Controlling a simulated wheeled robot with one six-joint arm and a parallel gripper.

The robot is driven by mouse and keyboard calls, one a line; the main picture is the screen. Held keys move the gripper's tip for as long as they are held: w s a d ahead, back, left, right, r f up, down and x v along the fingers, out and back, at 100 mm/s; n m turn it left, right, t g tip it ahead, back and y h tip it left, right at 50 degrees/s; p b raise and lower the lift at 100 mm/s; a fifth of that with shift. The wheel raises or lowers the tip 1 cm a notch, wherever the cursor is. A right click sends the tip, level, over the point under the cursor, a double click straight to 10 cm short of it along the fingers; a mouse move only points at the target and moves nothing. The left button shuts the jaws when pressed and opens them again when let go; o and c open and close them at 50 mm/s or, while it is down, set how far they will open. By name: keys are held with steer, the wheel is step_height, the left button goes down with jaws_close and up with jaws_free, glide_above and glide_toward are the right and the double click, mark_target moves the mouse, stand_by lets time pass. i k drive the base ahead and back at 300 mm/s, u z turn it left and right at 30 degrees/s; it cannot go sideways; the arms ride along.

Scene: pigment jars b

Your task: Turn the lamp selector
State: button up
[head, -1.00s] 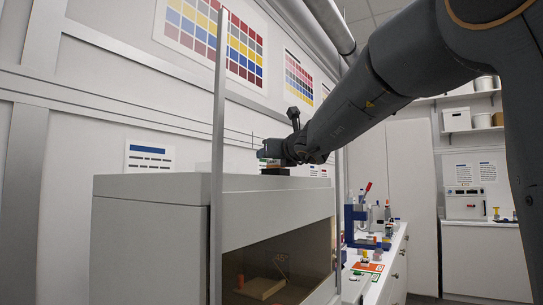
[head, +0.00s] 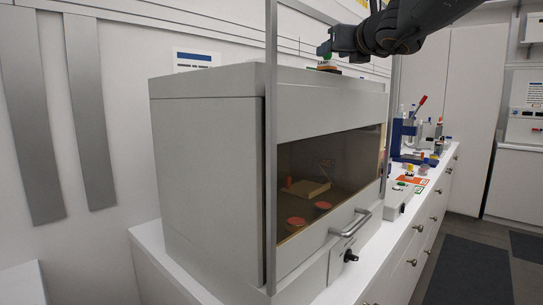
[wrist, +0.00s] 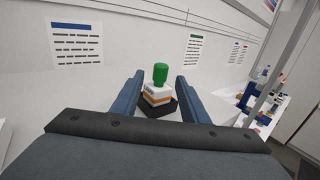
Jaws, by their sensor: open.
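A dark rotary knob (head: 350,256) with a small label above it sits low on the front of the light grey viewing cabinet (head: 205,155); it may be the lamp selector, and the way it points is too small to read. My gripper (head: 325,48) is over the cabinet's top, far above and behind that knob. It is open. In the wrist view a green cap (wrist: 160,73) on a white and orange block (wrist: 156,94) with a black base shows between the two fingers. I see no finger touching it.
The cabinet has a tinted window with a bar handle (head: 351,222) beside the knob. A thin upright post (head: 271,150) stands in front of it. Jars and a blue stand (head: 397,135) crowd the counter behind. The floor at right is clear.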

mark_target(348, 256)
steer(key=k, duration=1)
